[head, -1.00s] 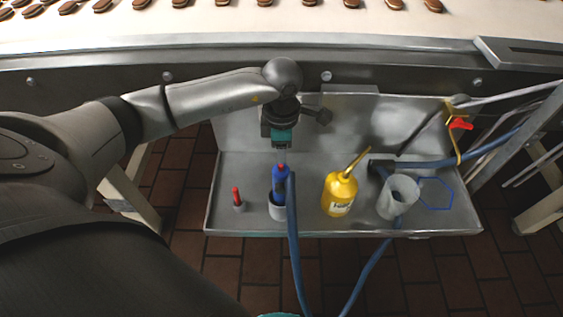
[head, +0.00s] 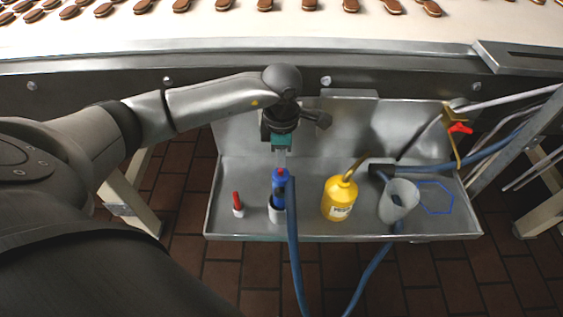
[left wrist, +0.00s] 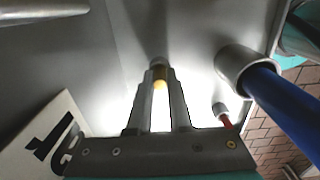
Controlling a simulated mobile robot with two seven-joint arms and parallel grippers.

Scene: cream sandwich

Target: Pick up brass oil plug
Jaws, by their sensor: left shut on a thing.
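The brass oil plug (left wrist: 160,80) shows as a small yellow-brass piece between the fingertips of my left gripper in the left wrist view. My left gripper (left wrist: 159,84) is shut on it, close to the grey metal surface of the tray. In the head view my left gripper (head: 281,160) points down over the tray, just behind the blue handle, and the plug is hidden there. My right gripper is in neither current view.
The metal tray (head: 240,170) holds a red-handled item (head: 237,203), a blue-handled tool in a cup (head: 279,188), a yellow oil can (head: 340,198) and a translucent cup (head: 399,200). Blue hoses hang over its front edge. A conveyor (head: 230,28) with biscuits runs behind.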

